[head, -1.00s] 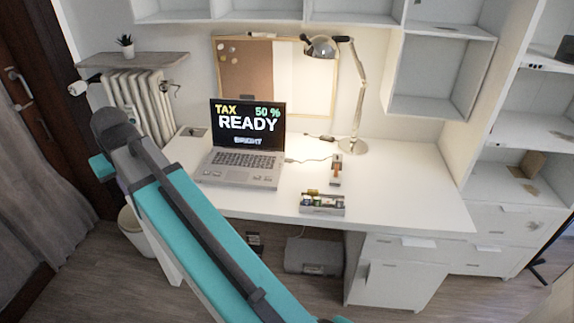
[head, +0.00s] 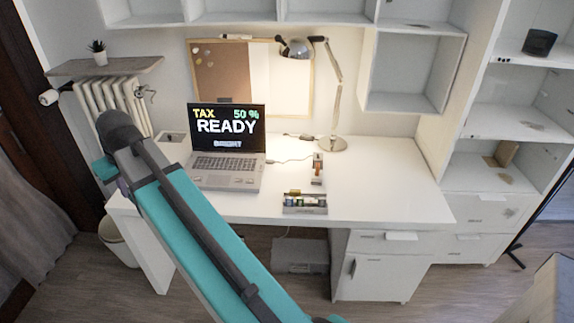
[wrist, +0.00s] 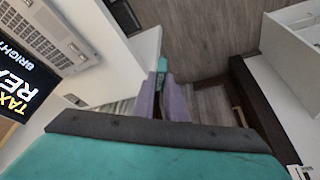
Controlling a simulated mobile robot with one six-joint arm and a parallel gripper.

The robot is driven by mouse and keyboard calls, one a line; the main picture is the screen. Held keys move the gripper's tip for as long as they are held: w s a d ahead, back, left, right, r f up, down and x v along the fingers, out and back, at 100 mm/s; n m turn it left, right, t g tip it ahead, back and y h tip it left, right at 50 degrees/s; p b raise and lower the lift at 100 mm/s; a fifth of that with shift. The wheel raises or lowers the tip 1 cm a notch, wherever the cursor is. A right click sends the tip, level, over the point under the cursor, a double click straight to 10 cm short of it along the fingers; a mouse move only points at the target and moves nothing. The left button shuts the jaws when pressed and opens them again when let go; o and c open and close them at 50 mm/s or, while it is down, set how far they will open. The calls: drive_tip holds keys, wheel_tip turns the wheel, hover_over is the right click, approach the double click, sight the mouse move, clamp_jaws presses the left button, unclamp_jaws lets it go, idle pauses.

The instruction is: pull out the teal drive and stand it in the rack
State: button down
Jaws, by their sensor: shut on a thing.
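My gripper (wrist: 162,92) shows in the wrist view as two purple fingers, shut on the small teal drive (wrist: 162,65). The drive sticks out past the fingertips, beside the white desk edge and above the floor. Its lower part is hidden between the fingers. In the head view my arm hides most of the gripper, left of the laptop (head: 226,150). A low grey rack (head: 305,210) with several coloured sticks in it stands near the desk's front edge, right of the laptop and well apart from my gripper. The laptop screen reads "TAX READY 50 %".
A small orange and grey item (head: 317,168) stands behind the rack, and a lamp (head: 333,143) behind that. A cable runs from the laptop's right side. The white desk (head: 400,195) is clear on the right. A radiator (head: 115,98) is at the left wall.

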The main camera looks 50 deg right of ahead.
drive_tip(key=s+d+f+n+y+p, duration=0.1)
drive_tip(key=s+d+f+n+p, duration=0.2)
drive_tip(key=d, duration=1.2)
drive_tip(key=s+d+f+p, duration=0.1)
drive_tip(key=s+d+f, duration=0.3)
drive_tip(key=d, duration=1.2)
drive_tip(key=s+d+f+n+g+y+p, duration=0.1)
drive_tip(key=s+d+f+n+p, duration=0.2)
drive_tip(key=s+d, duration=1.9)
drive_tip(key=shift+s+d+f+n+y, duration=0.15)
drive_tip(key=shift+s+f+n+y, duration=0.15)
drive_tip(key=shift+f, duration=0.3)
drive_tip(key=shift+f+b, duration=1.7)
drive_tip(key=shift+f, duration=1.2)
drive_tip(key=shift+f+b, duration=1)
drive_tip(key=shift+f, duration=0.05)
